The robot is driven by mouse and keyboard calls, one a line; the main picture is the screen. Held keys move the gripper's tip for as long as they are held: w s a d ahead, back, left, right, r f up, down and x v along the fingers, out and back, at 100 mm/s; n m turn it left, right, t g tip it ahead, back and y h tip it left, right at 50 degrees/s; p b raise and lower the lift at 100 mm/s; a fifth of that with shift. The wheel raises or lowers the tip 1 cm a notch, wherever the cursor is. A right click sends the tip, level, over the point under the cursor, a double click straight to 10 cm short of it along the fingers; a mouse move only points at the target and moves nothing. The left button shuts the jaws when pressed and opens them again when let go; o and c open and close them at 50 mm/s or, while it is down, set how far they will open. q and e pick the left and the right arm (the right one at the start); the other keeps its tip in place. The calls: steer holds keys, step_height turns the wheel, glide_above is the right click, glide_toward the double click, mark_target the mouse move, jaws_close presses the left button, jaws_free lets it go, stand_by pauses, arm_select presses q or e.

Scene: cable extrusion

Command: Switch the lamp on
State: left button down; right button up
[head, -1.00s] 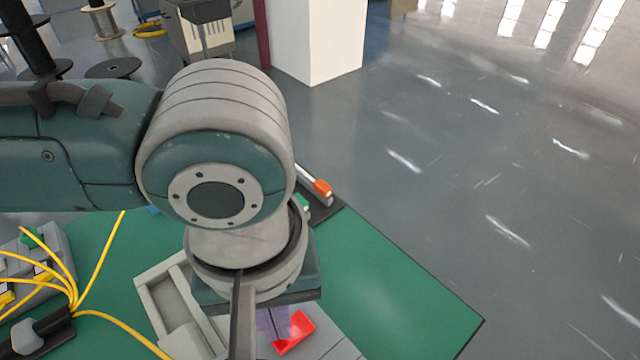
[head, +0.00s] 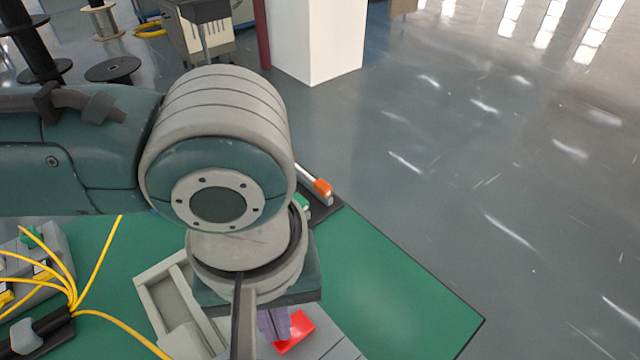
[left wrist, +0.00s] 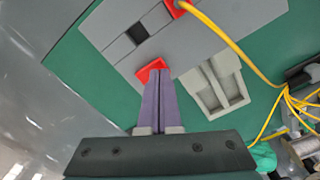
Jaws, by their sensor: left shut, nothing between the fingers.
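My left gripper (head: 272,325) has purple fingers pressed together with nothing between them. In the left wrist view the fingertips (left wrist: 160,72) are right beside a red piece (left wrist: 150,68) on a grey panel (left wrist: 118,38). The red piece (head: 294,330) also shows just right of the fingers in the head view. I cannot tell whether the tips touch it, or whether it is the lamp's switch. No lamp is clearly recognisable. My left arm hides much of the panel in the head view. My right gripper is not in view.
The green table (head: 390,290) is bare right of the panel. A grey tray (head: 165,290) lies beside my gripper. Yellow cables (head: 100,260) run at the left; one enters a second red part (left wrist: 176,8). An orange-tipped rod (head: 322,188) lies at the table's back edge.

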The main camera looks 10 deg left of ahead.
arm_select(q)
steer(key=shift+f, duration=0.7)
stand_by(0.3)
step_height(320, 180, up, 7)
steer(key=p, duration=0.8)
steer(key=shift+r, duration=0.1)
stand_by(0.4)
